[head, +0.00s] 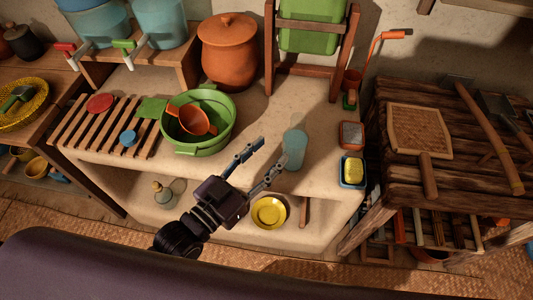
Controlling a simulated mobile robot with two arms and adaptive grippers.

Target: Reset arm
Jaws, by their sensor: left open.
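My left gripper (270,156) reaches in from the lower left over the front of the pale counter (245,128). Its two dark fingers are apart, and nothing shows between them. A translucent blue cup (295,148) stands just right of the fingertips; I cannot tell whether they touch it. My right gripper is not in view.
Left of the gripper, a green basin (222,130) holds an orange cup (197,121). A slatted rack (75,125) lies further left. A clay pot (228,55) and a wooden stand (312,80) are behind. A yellow sponge (353,170) sits right, beside a wooden table (390,165).

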